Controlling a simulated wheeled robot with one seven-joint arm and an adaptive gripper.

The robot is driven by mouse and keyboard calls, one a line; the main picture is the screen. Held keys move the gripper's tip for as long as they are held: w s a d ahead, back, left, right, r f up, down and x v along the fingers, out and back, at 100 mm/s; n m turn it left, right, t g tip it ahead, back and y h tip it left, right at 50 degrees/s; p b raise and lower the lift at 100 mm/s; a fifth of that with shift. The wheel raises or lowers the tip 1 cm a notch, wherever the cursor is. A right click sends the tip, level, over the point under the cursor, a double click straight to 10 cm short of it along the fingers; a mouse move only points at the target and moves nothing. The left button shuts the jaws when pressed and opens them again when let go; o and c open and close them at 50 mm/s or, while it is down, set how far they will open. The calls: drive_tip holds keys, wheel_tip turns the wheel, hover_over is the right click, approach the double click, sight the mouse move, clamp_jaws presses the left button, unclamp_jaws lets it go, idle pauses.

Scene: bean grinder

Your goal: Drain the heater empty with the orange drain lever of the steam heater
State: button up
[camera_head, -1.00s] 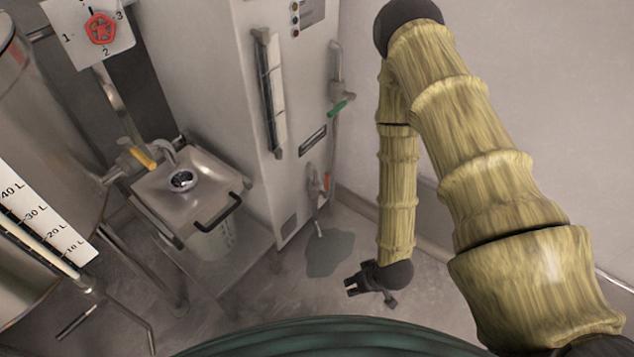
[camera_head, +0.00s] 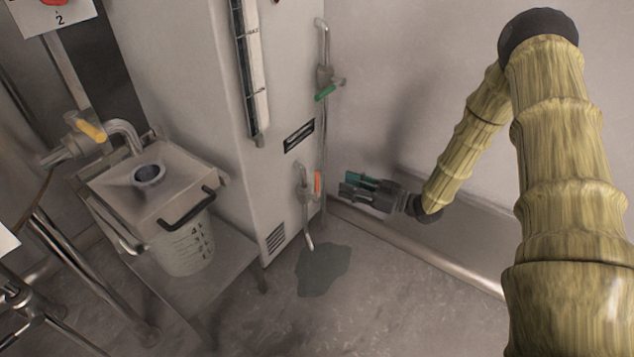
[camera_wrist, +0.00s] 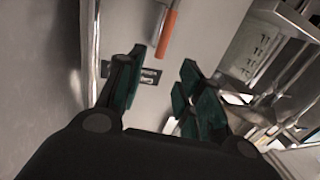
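The steam heater (camera_head: 215,95) is the tall pale cabinet in the middle of the head view. Its orange drain lever (camera_head: 317,183) sits low on its right side, upright beside the metal drain pipe (camera_head: 306,215). A dark wet patch (camera_head: 322,270) lies on the floor under the pipe's end. My gripper (camera_head: 345,187) is open and empty, a little right of the lever, its fingers pointing left. In the wrist view the orange lever (camera_wrist: 166,34) shows beyond the fingers, near the top, apart from them. My open gripper (camera_wrist: 153,75) shows there too.
A green-handled valve (camera_head: 326,92) is higher on the heater's side pipe. A sight tube (camera_head: 250,75) runs down its front. Left stand a yellow-handled tap (camera_head: 90,130), a metal tray (camera_head: 135,190) and a measuring bucket (camera_head: 185,245). The wall is close behind my gripper.

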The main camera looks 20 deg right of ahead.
sight(317, 175)
drive_tip(key=shift+b+x, duration=2)
drive_tip(key=shift+x, duration=3.3)
clamp_jaws()
